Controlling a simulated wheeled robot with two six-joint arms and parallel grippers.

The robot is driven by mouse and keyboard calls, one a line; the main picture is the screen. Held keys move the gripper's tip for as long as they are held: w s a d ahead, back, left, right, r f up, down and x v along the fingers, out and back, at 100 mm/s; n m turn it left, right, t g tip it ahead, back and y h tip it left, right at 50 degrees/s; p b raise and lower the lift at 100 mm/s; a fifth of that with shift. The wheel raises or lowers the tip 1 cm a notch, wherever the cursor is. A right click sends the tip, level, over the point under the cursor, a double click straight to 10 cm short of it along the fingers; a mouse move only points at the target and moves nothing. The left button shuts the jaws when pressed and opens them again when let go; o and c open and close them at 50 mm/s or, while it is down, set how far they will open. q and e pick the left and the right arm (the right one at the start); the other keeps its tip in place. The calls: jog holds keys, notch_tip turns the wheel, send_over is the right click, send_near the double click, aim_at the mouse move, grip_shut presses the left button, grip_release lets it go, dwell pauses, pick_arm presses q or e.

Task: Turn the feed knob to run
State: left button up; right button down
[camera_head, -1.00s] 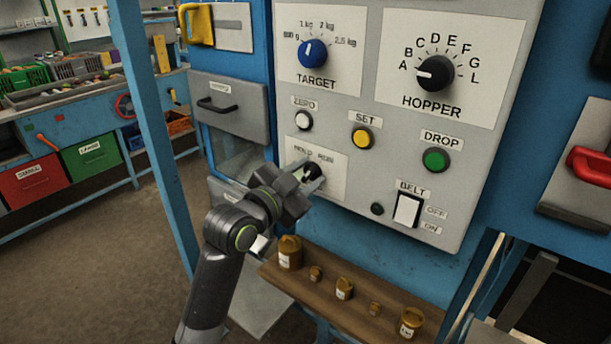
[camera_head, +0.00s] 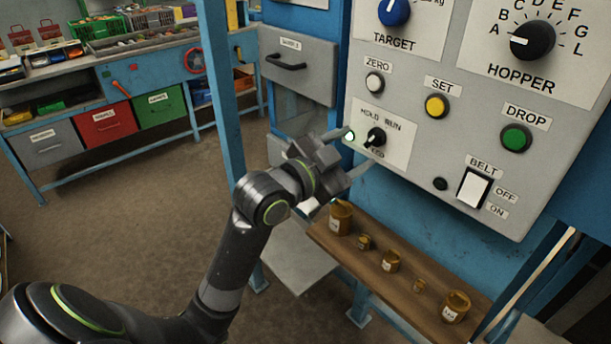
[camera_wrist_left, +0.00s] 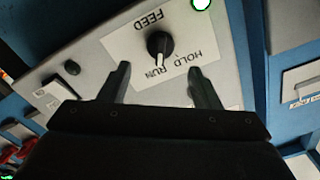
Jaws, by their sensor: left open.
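The feed knob (camera_head: 376,137) is a black knob on a white label plate marked HOLD and RUN, low on the grey control panel. The left wrist view shows the knob (camera_wrist_left: 160,44) upside down, its white pointer line toward the word RUN. My left gripper (camera_head: 360,149) is open and empty, just left of and in front of the knob. In the wrist view its two fingers (camera_wrist_left: 160,70) are spread to either side below the knob, apart from it. My right gripper is not in view.
The panel also carries the ZERO button (camera_head: 374,83), SET button (camera_head: 437,106), DROP button (camera_head: 516,138) and BELT switch (camera_head: 474,187). A wooden shelf (camera_head: 400,283) with several brown weights sits below.

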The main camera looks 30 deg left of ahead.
pick_arm(q)
jog(key=p+v, duration=0.7)
jog(key=v, duration=0.5)
dwell(0.6)
